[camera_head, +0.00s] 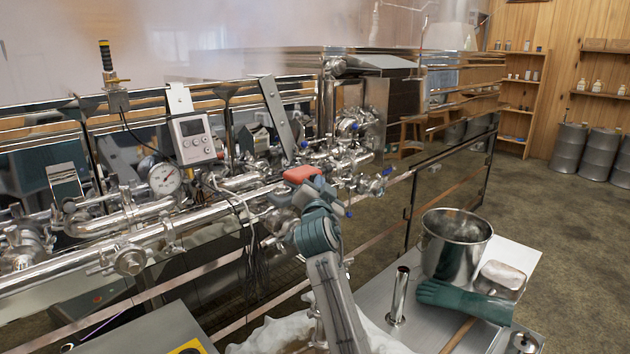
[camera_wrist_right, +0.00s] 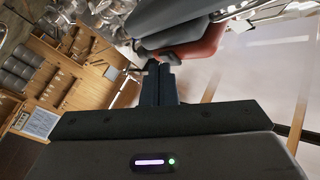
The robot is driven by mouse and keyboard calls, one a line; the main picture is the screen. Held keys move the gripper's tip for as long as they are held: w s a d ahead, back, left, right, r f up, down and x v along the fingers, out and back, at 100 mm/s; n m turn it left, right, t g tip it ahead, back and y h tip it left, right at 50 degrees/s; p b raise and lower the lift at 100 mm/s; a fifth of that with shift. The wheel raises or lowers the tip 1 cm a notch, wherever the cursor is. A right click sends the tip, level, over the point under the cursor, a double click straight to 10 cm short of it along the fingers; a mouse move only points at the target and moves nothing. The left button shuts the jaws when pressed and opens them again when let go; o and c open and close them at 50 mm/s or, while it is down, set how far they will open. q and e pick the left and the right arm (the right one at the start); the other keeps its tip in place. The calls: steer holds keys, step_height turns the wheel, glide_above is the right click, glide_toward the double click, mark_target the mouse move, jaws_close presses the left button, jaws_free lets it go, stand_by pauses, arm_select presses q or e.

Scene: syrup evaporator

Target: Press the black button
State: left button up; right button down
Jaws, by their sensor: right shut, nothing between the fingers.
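My right gripper (camera_head: 316,186) reaches up from the bottom in the head view, to a red part (camera_head: 301,174) among the steel pipes. In the right wrist view my gripper's two dark fingers (camera_wrist_right: 159,68) are together with nothing between them. Their tips are close to the underside of a red and grey housing (camera_wrist_right: 195,48). A small dark round piece shows on that housing beside the fingertips; I cannot tell whether it is the black button, or whether the fingers touch it. I cannot make out the black button for certain in the head view. My left gripper is out of view.
Steel pipes and valves crowd the evaporator front, with a grey control box (camera_head: 192,138) and a round gauge (camera_head: 164,179) to the left. A steel bucket (camera_head: 455,245) and a green glove (camera_head: 464,301) are on a metal table at right. Open floor lies beyond.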

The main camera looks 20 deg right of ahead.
steer(key=shift+w, duration=0.2)
steer(key=shift+s, duration=0.1)
stand_by(0.4)
steer(key=shift+s+d, duration=0.25)
steer(key=shift+s, duration=0.55)
steer(key=shift+s+d+p, duration=0.1)
steer(key=shift+s+d, duration=0.15)
steer(key=shift+s, duration=0.5)
steer(key=shift+s+d+p, duration=0.15)
steer(key=shift+s+d, duration=0.15)
steer(key=shift+s, duration=0.5)
steer(key=shift+s+d+p, duration=0.1)
steer(key=shift+s+d, duration=0.15)
steer(key=shift+s, duration=0.5)
